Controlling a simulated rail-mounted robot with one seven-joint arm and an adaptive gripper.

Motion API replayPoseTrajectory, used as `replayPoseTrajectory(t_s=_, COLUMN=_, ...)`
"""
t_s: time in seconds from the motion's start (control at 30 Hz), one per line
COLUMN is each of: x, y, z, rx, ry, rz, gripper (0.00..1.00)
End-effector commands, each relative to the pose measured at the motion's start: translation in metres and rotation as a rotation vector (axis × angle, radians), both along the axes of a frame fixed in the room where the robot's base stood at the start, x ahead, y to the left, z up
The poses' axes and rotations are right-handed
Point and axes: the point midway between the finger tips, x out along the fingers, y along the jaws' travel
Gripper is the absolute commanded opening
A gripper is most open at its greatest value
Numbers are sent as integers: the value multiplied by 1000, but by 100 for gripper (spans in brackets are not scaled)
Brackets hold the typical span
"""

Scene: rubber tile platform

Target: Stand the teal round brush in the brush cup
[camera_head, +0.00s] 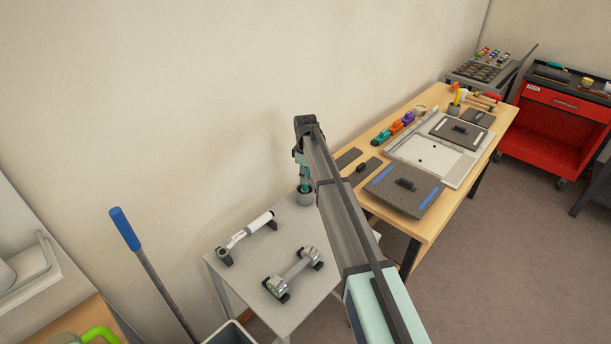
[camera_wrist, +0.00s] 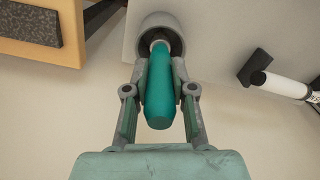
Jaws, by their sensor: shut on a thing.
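The teal round brush (camera_wrist: 159,95) is between the fingers of my gripper (camera_wrist: 160,85) in the wrist view, its teal handle toward me. Its far end reaches into the mouth of the grey brush cup (camera_wrist: 157,22). In the head view the cup (camera_head: 305,197) stands at the back corner of a small grey table, below my gripper (camera_head: 302,160). A bit of the teal handle (camera_head: 304,183) shows just above the cup. My gripper is shut on the handle. My arm hides part of this area, and I cannot see whether the brush touches the cup's bottom.
A wooden bench (camera_head: 432,228) with a tile and trays adjoins on the right. The wall is close behind the cup.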

Motion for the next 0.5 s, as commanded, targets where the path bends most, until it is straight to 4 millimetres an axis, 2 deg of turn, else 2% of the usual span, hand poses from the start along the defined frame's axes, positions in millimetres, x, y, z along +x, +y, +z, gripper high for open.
replayPoseTrajectory(t_s=0.5, x=0, y=0, z=-13, rx=0, ry=0, rz=0, gripper=0)
